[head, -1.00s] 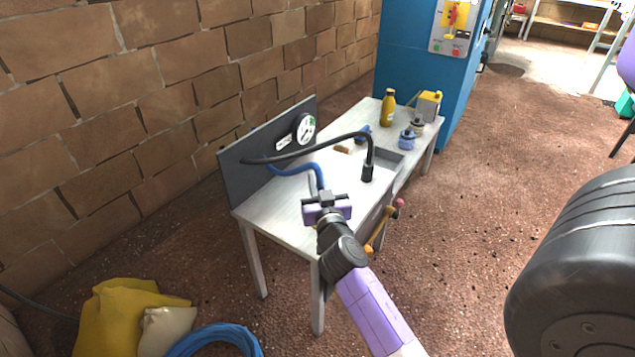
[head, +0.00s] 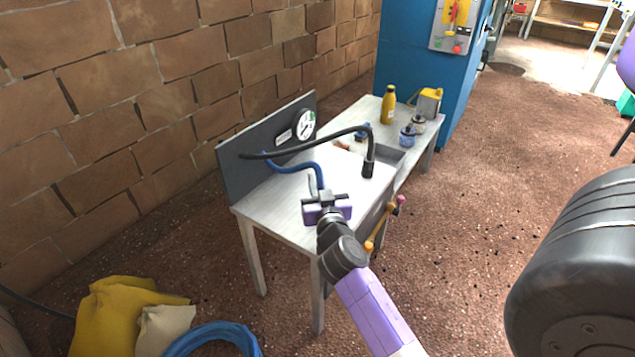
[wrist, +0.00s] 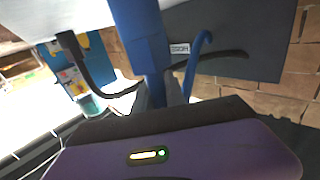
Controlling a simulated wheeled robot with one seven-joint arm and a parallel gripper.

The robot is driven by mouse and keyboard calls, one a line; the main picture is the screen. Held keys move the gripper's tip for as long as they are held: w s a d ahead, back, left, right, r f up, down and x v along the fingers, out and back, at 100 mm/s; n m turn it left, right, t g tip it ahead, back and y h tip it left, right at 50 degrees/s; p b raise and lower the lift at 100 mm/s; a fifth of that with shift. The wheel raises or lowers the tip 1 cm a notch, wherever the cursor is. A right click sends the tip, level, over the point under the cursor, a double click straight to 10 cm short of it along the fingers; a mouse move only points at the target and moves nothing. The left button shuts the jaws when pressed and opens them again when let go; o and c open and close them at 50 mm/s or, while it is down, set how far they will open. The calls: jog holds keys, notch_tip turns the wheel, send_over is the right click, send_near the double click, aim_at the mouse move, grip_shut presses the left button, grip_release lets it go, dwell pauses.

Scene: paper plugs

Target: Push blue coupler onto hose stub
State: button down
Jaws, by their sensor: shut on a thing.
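My gripper (head: 324,198) is over the near end of the white bench (head: 270,210), shut on the blue coupler (wrist: 140,38). In the wrist view the coupler is a thick blue cylinder with a narrower part between the fingers, and the fingers (wrist: 160,94) hide part of it. A blue hose (head: 305,167) arches from the grey panel to my gripper; in the wrist view it runs down behind the fingers (wrist: 193,62). I cannot make out the hose stub for certain, nor whether the coupler touches it.
A black hose (head: 325,135) arches from the panel (head: 235,185), its black end (head: 368,169) hanging right of my gripper. A yellow bottle (head: 388,105), a yellow can (head: 429,102) and small jars (head: 407,136) stand at the bench's far end. An orange lever (head: 379,226) juts from its front.

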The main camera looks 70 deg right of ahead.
jog(key=shift+f, duration=0.2)
jog(key=c, duration=1.3)
grip_release()
jog(key=b+v, duration=0.1)
jog(key=v, duration=0.7)
jog(key=shift+b, duration=0.3)
jog(key=b+v, duration=0.1)
jog(key=v, duration=0.6)
jog(key=shift+a+b, duration=0.3)
jog(key=shift+a, duration=0.05)
